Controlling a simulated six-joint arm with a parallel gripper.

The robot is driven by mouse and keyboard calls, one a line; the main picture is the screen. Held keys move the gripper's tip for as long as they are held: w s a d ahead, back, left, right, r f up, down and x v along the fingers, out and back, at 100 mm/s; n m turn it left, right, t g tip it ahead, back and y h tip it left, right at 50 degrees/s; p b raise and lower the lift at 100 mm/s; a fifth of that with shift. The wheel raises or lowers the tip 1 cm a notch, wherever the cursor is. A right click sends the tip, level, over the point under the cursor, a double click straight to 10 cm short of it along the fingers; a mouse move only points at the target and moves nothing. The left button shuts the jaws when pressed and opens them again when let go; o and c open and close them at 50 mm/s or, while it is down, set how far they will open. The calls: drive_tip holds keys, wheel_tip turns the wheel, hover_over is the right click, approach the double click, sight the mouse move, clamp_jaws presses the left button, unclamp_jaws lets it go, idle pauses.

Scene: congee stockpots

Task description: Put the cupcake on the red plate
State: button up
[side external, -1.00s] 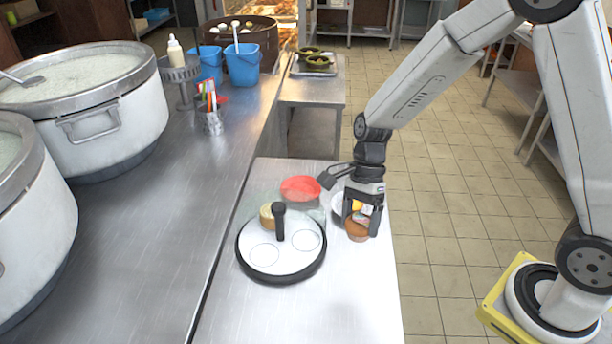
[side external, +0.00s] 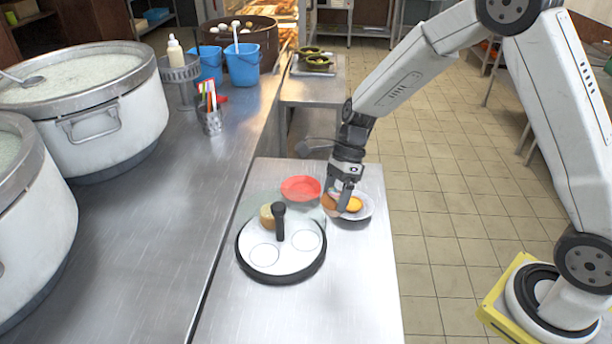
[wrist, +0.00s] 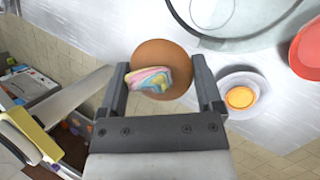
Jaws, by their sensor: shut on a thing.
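My gripper (side external: 341,198) is shut on the cupcake, one finger on each side. The cupcake (wrist: 163,60) has a brown body and pastel pink, yellow and blue frosting in the wrist view. In the side view only part of the brown cupcake (side external: 329,203) shows beside the fingers, above the steel table. The red plate (side external: 301,188) lies on the table just left of my gripper and looks empty. It also shows at the right edge of the wrist view (wrist: 308,50), cut off.
A white plate (side external: 362,213) with an orange-yellow item (side external: 354,204) is right beside the gripper. A black-rimmed round tray (side external: 262,276) with an upright black handle (side external: 279,222) and a tan item (side external: 266,217) stands front left. The table front is clear.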

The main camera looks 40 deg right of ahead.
drive_tip(key=w+d+m+t, duration=0.2)
drive_tip(key=w+d+m, duration=0.2)
drive_tip(key=w, duration=0.6)
drive_tip(key=w+d+m+t+h, duration=0.1)
drive_tip(key=w+d+m+t, duration=0.2)
drive_tip(key=w+m, duration=0.5)
drive_tip(key=shift+w+d+r, duration=0.3)
drive_tip(key=shift+w+d, duration=0.2)
drive_tip(key=shift+w, duration=1.05)
drive_tip(key=shift+f, duration=0.2)
drive_tip(key=shift+f, duration=6.8)
drive_tip(key=shift+f, duration=0.45)
drive_tip(key=o, duration=1)
drive_tip(key=shift+v, duration=0.8)
drive_tip(key=shift+s+d+r, duration=0.1)
drive_tip(key=shift+s+r, duration=0.05)
drive_tip(key=shift+r, duration=0.15)
drive_tip(key=shift+s+d+r, duration=0.2)
drive_tip(key=shift+r, duration=0.45)
